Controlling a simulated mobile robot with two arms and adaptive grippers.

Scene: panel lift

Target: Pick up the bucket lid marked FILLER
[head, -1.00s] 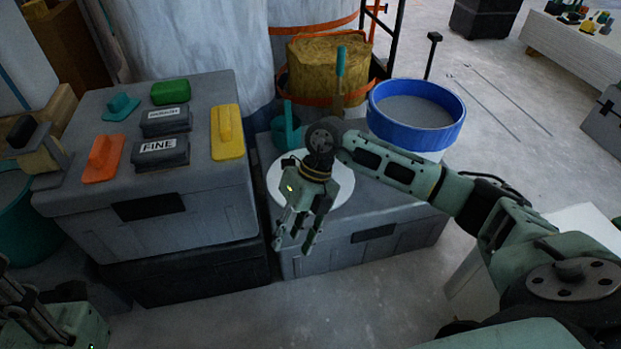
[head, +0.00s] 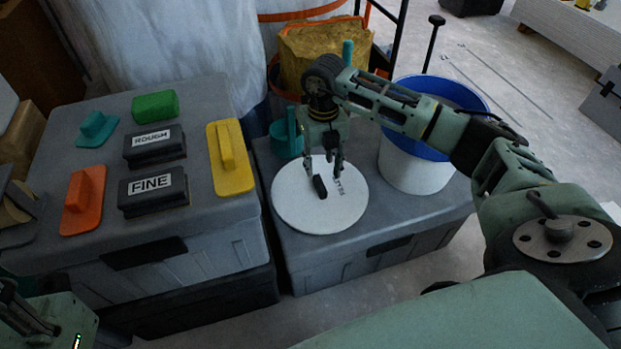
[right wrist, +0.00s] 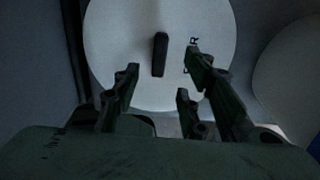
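The bucket lid (head: 290,215) is a white disc with a black bar handle (head: 320,187) and dark lettering, partly hidden by my gripper. It lies flat on the grey box on the right. In the right wrist view the lid (right wrist: 205,25) shows its dark handle (right wrist: 160,54) between my fingers, with part of the lettering beside the right finger. My right gripper (head: 323,172) is open, pointing down over the lid, its fingers on either side of the handle. I cannot tell whether they touch the lid. My left gripper (head: 40,322) is only partly in view at the lower left.
A white bucket with a blue rim (head: 415,165) stands right of the lid. The left box (head: 215,235) bears orange, yellow and teal trowels, a green block and blocks marked ROUGH and FINE (head: 153,190).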

